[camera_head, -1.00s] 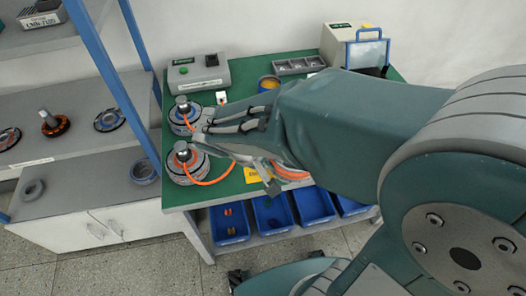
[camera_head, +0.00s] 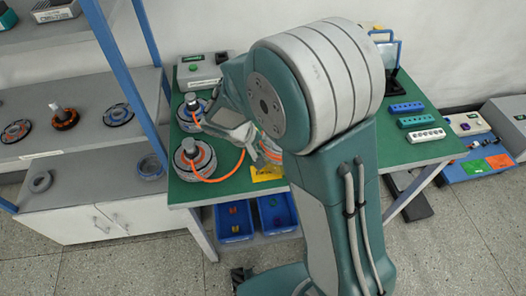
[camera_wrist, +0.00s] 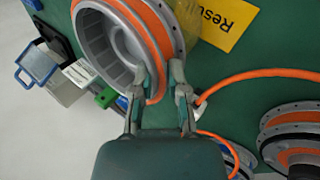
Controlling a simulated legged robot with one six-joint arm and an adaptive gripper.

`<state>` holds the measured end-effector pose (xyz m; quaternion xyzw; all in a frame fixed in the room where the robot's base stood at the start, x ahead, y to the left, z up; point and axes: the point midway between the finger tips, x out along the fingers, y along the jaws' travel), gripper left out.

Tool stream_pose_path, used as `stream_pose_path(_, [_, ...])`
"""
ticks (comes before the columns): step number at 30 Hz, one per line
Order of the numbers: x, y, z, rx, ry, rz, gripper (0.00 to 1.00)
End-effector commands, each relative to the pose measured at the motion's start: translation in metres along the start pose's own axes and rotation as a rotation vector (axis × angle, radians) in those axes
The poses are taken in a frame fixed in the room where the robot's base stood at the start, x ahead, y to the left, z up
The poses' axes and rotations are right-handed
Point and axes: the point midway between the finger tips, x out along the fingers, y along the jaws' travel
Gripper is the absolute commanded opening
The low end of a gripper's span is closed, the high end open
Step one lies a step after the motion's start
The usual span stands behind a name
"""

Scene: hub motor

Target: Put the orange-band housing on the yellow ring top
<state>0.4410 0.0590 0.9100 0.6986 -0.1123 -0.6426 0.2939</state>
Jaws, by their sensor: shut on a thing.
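The orange-band housing (camera_wrist: 112,45) is a grey ribbed ring with an orange band, tilted in the wrist view. My gripper (camera_wrist: 160,82) is shut on its lower right rim, one finger on each side. In the head view my gripper (camera_head: 258,152) is over the green table near its front edge, and my arm hides most of the housing. I cannot make out the yellow ring top for sure now.
Two motors with orange cables, a front one (camera_head: 194,160) and a back one (camera_head: 190,112), stand at the table's left. A yellow card (camera_head: 266,173) lies near the front edge. Connector blocks (camera_head: 418,121) are at the right. Blue bins (camera_head: 233,221) sit below. A shelf post (camera_head: 128,75) rises at left.

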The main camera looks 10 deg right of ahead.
Motion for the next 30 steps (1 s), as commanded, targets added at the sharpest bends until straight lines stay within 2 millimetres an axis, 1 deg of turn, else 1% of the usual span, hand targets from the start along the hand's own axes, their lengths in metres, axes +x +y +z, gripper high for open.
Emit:
stream_pose_path(3, [0.016,-0.01,0.0,-0.002,-0.003,0.002,0.0])
stream_pose_path(5, [0.022,-0.014,0.0,-0.003,-0.003,0.002,0.0])
stream_pose_path(11, [0.025,-0.016,0.0,0.001,0.001,0.001,0.0])
stream_pose_path(12, [0.025,-0.017,0.0,0.001,0.0,0.0,0.23])
stream_pose_path(14, [0.025,-0.017,0.0,0.001,0.0,0.0,0.5])
stream_pose_path(15, [0.025,-0.017,0.0,0.0,0.0,0.0,0.53])
stream_pose_path(26, [0.023,-0.017,0.0,0.0,0.0,0.001,0.53])
stream_pose_path(29, [0.014,-0.017,-0.001,0.0,0.002,0.001,0.53])
stream_pose_path(30, [0.008,-0.017,-0.001,0.001,0.003,0.0,0.53])
